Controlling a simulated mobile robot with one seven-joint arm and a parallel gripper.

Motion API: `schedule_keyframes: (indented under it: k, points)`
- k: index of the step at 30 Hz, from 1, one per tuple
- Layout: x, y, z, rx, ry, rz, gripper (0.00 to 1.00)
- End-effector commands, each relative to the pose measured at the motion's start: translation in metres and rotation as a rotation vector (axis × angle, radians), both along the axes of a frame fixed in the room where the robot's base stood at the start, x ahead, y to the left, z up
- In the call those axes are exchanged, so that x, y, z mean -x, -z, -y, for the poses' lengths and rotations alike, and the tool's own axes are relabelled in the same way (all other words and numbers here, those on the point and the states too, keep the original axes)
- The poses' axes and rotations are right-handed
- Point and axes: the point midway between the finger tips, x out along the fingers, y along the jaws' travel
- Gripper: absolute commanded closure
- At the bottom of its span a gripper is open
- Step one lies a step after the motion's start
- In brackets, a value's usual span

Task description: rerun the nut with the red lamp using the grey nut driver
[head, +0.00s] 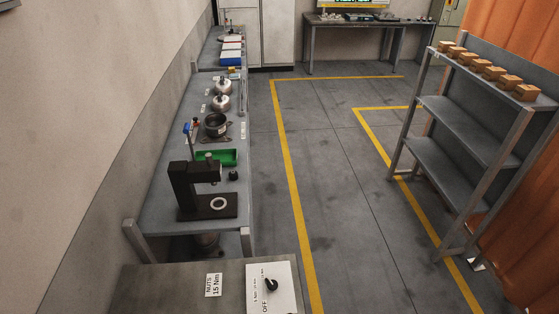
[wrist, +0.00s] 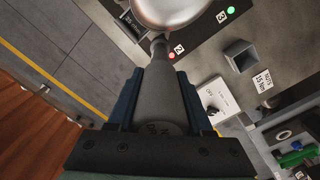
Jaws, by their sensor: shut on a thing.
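My gripper (wrist: 159,82) shows in the wrist view, its two dark blue fingers shut on the grey nut driver (wrist: 160,110). The driver's narrow nose points up the picture to a small dark round part beside the shiny metal compressor dome (wrist: 172,10). The red lamp (wrist: 171,55) is lit just right of the nose, by the label 2 (wrist: 179,48). The nut itself is hidden or too small to make out, and I cannot tell whether the nose touches it. The gripper and driver are out of the head view.
A green lamp (wrist: 231,10) is lit by label 3. A dark square holder (wrist: 240,55) stands by the 15 Nm label (wrist: 262,80). A white dial panel (head: 271,288) has its black knob near OFF. A bench (head: 160,215) carries a black press; open floor lies right.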

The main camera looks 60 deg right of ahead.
Motion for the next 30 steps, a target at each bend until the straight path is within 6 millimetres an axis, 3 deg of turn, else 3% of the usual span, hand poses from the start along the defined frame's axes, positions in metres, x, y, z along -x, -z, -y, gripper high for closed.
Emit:
schedule_keyframes:
  k: [30]
  points:
    - [-0.001, 0.018, 0.000, 0.001, 0.000, 0.002, 1.00]
